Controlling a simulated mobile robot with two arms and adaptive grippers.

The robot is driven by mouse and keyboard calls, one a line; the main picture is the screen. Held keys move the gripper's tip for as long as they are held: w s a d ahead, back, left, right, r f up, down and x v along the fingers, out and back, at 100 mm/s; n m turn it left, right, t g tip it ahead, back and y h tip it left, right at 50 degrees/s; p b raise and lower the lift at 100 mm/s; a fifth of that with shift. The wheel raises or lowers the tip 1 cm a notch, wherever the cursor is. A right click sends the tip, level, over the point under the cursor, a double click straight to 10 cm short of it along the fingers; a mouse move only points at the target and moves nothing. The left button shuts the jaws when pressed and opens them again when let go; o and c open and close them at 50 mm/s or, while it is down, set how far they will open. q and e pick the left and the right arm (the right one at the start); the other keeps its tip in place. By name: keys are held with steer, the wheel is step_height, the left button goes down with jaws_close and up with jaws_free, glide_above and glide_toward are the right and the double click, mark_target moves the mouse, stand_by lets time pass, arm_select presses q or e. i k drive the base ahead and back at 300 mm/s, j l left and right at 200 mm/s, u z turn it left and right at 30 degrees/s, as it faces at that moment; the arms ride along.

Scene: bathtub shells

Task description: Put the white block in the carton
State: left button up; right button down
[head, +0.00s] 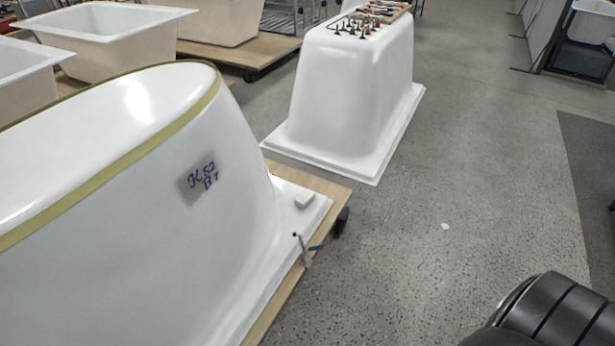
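A small white block (305,200) lies on the white flange (316,212) of the near bathtub shell, close to its far right corner. Nothing touches the block from above. I do not see a carton in the head view. Neither of my grippers is in view.
The near upturned bathtub shell (110,240) rests on a wooden dolly (335,190). Another upturned shell (345,90) carries a board with several small pieces (365,22). Grey floor (480,150) to the right is clear.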

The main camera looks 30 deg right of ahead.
mark_target(306, 197)
steer(key=z, duration=0.95)
steer(key=i+l+z, duration=0.25)
steer(key=i+l, duration=0.15)
steer(key=i+l+z, duration=0.5)
steer(key=i, duration=0.3)
steer(key=i+l+z, duration=0.25)
steer(key=i, duration=0.2)
steer(key=i+u, duration=0.1)
steer(key=i, duration=1.4)
steer(key=i+u, duration=0.4)
steer(key=i+l+u, duration=0.1)
steer(key=u, duration=0.25)
steer(key=i+l+u, duration=0.2)
steer(key=u, duration=0.2)
steer(key=i, duration=0.15)
